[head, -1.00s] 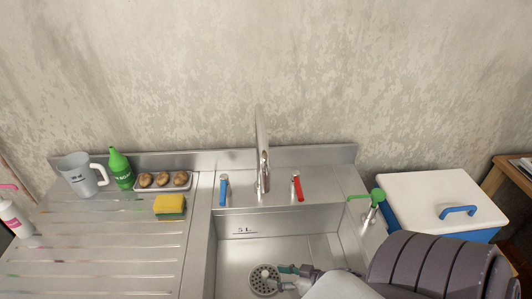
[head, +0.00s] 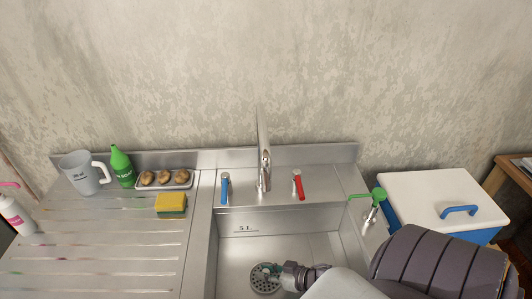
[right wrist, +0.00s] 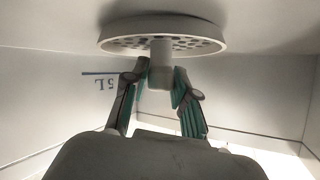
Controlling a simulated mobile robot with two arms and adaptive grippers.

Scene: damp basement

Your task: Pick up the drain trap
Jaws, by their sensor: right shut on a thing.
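The drain trap (head: 264,285) is a round grey disc with holes, low in the metal sink. In the right wrist view, which is upside down, its pale disc (right wrist: 163,38) has a short knob in the middle. My right gripper (head: 272,268) reaches in from the right, its green-padded fingertips at the trap. In the right wrist view my gripper (right wrist: 160,82) is shut on the knob. The fingers hide part of the disc in the head view. I cannot tell whether the disc touches the sink floor. My left gripper is not in view.
The sink (head: 325,244) has steep walls around my gripper. The tap (head: 264,165), a blue handle (head: 225,187) and a red handle (head: 298,186) stand behind it. A green-topped dispenser (head: 377,196) is at the right rim. A sponge (head: 170,207) lies on the drainboard.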

